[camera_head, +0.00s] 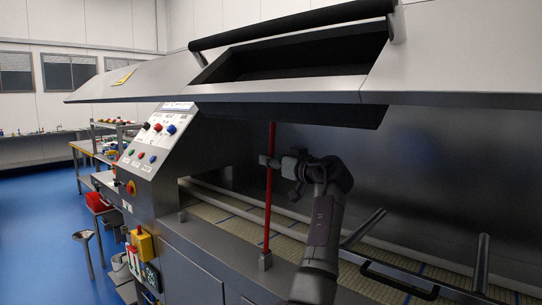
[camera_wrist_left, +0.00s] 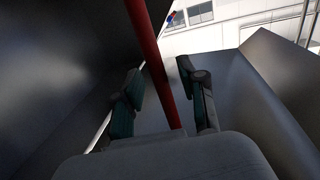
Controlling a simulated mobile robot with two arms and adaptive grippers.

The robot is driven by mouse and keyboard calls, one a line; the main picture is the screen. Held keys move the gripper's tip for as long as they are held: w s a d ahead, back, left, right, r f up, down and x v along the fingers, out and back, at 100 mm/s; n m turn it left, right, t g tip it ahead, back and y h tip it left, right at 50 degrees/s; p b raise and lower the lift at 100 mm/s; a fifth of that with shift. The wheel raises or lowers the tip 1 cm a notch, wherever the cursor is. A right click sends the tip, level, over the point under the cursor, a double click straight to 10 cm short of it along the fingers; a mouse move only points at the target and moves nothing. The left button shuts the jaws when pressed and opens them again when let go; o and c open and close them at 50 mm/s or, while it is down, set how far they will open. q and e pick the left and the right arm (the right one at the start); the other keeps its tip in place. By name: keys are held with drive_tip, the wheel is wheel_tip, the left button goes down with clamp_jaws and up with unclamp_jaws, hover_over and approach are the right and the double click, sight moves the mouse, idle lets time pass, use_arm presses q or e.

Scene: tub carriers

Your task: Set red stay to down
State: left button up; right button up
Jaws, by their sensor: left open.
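The red stay (camera_head: 268,205) is a thin red rod standing nearly upright. Its foot sits in a small grey bracket (camera_head: 265,261) on the machine's front ledge, and its top reaches the underside of the raised hood (camera_head: 290,97). My left gripper (camera_head: 272,162) is at the upper half of the stay. In the left wrist view, the open fingers (camera_wrist_left: 160,92) stand on either side of the red stay (camera_wrist_left: 148,45), which passes between them with gaps visible. My right gripper is not in view.
A sloped control panel (camera_head: 155,138) with knobs and buttons is left of the stay. Below the hood lies a slatted conveyor bed (camera_head: 225,217) with a pale rail. A dark handle frame (camera_head: 400,280) stands at the right. Blue floor is open at far left.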

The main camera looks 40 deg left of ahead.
use_arm(q)
drive_tip(key=shift+w+a, duration=0.15)
drive_tip(key=shift+a, duration=0.4)
clamp_jaws()
